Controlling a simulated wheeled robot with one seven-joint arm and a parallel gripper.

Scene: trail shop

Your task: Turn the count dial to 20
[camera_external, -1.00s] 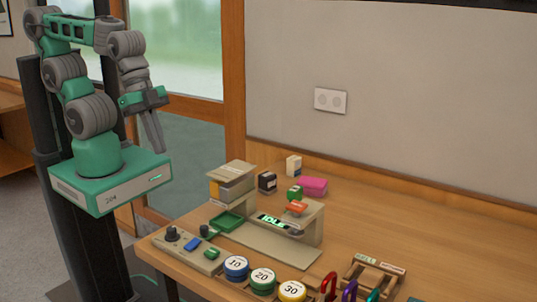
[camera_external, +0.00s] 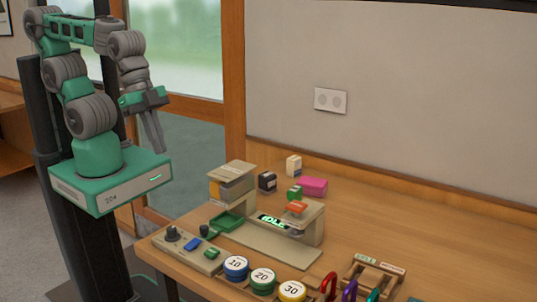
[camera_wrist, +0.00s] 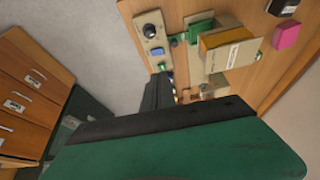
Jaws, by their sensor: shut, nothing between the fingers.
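A beige control panel (camera_external: 205,266) lies at the near left corner of the wooden table. A dark round dial (camera_external: 172,233) stands at its left end, with a blue button (camera_external: 192,244) beside it. The dial (camera_wrist: 150,31) also shows at the top of the wrist view; its setting is too small to read. My gripper (camera_external: 159,146) hangs above and left of the table, shut and empty, well apart from the panel. In the wrist view the green gripper housing fills the lower part.
A machine with a lit display reading IDLE (camera_external: 275,222) stands behind the panel. Round tins marked 10 (camera_external: 236,268), 20 (camera_external: 263,281) and 30 (camera_external: 292,291) sit along the front. A pink block (camera_external: 313,187) lies farther back. The table's right rear is clear.

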